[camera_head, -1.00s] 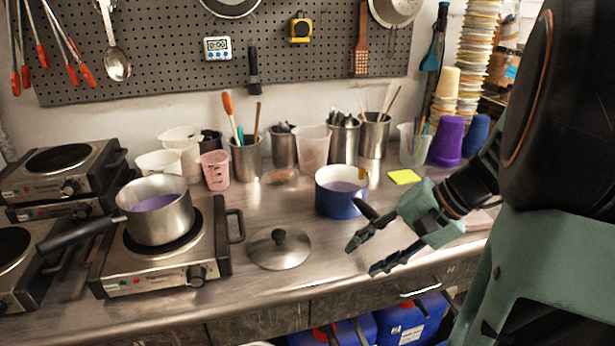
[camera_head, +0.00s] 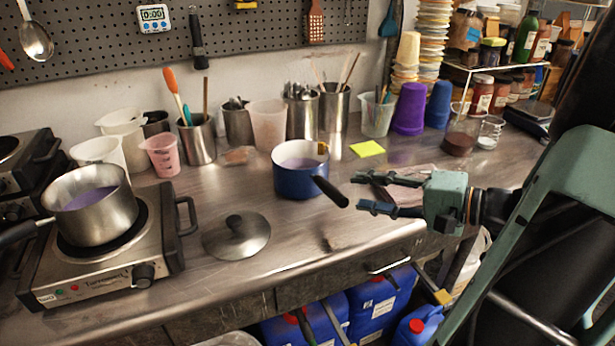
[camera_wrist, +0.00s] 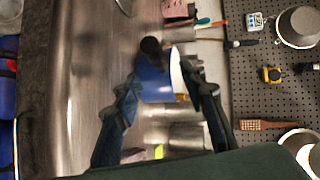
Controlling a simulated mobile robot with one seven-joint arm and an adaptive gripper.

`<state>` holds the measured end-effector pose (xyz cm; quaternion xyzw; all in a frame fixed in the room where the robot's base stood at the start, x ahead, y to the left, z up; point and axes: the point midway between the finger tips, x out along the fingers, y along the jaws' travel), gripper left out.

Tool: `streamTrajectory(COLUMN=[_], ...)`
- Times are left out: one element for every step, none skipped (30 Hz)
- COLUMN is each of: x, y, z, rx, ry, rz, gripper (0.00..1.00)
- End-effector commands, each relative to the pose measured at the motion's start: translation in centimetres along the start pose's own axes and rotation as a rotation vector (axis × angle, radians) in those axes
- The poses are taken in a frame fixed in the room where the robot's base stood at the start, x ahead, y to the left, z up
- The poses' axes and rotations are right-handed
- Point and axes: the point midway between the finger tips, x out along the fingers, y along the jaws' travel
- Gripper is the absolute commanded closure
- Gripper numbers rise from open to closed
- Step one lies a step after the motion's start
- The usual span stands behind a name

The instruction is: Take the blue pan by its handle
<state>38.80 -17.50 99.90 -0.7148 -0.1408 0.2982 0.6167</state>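The blue pan (camera_head: 299,178) stands on the metal counter with pale purple liquid inside. Its black handle (camera_head: 331,191) points toward the front right, toward my gripper. My gripper (camera_head: 362,193) is open and empty, a short way right of the handle's end, with its fingers pointing left. The handle is not between the fingertips in the head view; a small gap remains.
A metal lid (camera_head: 236,238) lies on the counter left of the pan. A hot plate (camera_head: 105,262) carries a steel pot (camera_head: 95,208) at the left. Utensil cups and a pink measuring cup (camera_head: 161,156) stand behind. A yellow note (camera_head: 367,149) lies behind my gripper.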

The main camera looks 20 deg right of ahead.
Motion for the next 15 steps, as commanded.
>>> streamTrajectory(x=[1.0,1.5,2.0,2.4,2.8,3.1,3.2,3.4,3.6,3.9,4.2,4.8,5.2,5.7,6.4], y=[0.1,0.1,0.1,0.1,0.1,0.1,0.1,0.1,0.1,0.1,0.2,0.2,0.3,0.4,0.4], z=[0.2,0.2,0.2,0.2,0.2,0.1,0.1,0.1,0.2,0.2,0.3,0.5,0.6,0.7,0.8], rx=[0.001,0.001,0.001,0.000,0.000,0.000,0.000,0.001,0.001,0.000,0.001,0.001,0.001,0.001,0.001], ry=[-0.005,-0.005,-0.004,-0.005,-0.005,-0.003,-0.003,-0.002,-0.003,-0.003,-0.004,-0.005,-0.005,-0.005,-0.006], rz=[0.000,0.000,0.000,0.001,0.002,0.001,0.001,0.002,0.002,0.003,0.003,0.002,0.002,0.002,0.002], gripper=[0.62,0.62,0.62,0.62,0.62,0.62,0.62,0.62,0.62,0.62,0.62,0.62,0.62,0.62,0.62])
